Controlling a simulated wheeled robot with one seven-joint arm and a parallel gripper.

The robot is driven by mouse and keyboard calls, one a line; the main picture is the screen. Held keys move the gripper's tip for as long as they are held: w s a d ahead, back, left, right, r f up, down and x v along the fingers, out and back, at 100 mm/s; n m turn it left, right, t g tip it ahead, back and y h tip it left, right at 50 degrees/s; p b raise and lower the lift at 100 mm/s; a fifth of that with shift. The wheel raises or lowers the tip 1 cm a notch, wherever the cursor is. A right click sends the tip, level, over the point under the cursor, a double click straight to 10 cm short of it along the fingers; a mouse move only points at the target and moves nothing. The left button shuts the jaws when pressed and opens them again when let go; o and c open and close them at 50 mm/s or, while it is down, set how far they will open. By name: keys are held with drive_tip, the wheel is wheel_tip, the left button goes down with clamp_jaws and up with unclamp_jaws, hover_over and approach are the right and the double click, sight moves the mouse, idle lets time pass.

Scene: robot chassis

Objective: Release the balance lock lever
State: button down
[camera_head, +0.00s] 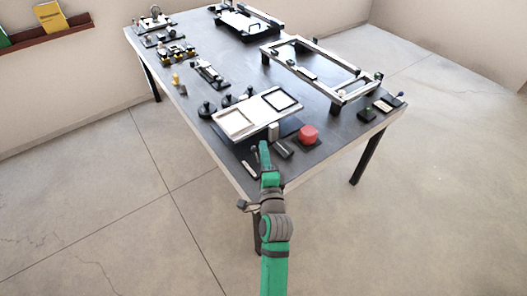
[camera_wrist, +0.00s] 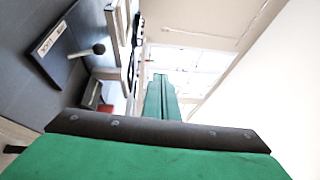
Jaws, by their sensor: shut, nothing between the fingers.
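The balance (camera_head: 255,112) is a pale two-pan frame on a dark base near the table's front corner. In the wrist view a lever with a round black knob (camera_wrist: 99,49) stands out from its dark base plate. A pale label (camera_wrist: 52,38) lies beside it and appears to read LOCK. In the head view the label (camera_head: 249,169) is just left of my gripper; the lever is too small to make out surely. My green gripper (camera_head: 264,148) is shut and empty in front of the balance. Its fingers (camera_wrist: 160,88) are together and appear apart from the lever, to its right in the wrist view.
A red button (camera_head: 308,134) on a dark base is right of my gripper, with a small dark block (camera_head: 283,149) between. Several dark weights stand behind the balance's left side. A rectangular rail frame (camera_head: 345,98) stands to the right. Bare tabletop (camera_head: 345,130) lies beyond the button.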

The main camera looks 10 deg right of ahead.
drive_tip(key=shift+s+a+r, duration=0.2)
drive_tip(key=shift+s+r, duration=0.55)
drive_tip(key=s+a+f+n+g, duration=0.1)
drive_tip(key=s+a+f+n, duration=0.25)
drive_tip(key=s+f, duration=0.45)
drive_tip(key=s+a+f+n+g, duration=0.1)
drive_tip(key=s+a+f+n, duration=0.3)
drive_tip(key=s, duration=0.8)
drive_tip(key=s+a+n, duration=0.2)
drive_tip(key=s+n, duration=0.4)
drive_tip(key=s, duration=0.5)
drive_tip(key=s+a+n+g+y, duration=0.1)
drive_tip(key=s+a+n, duration=0.1)
drive_tip(key=s+n, duration=0.4)
drive_tip(key=s, duration=0.5)
drive_tip(key=shift+s+a+r+g+y, duration=0.25)
drive_tip(key=shift+a+r+g+y, duration=0.05)
drive_tip(key=shift+r, duration=0.05)
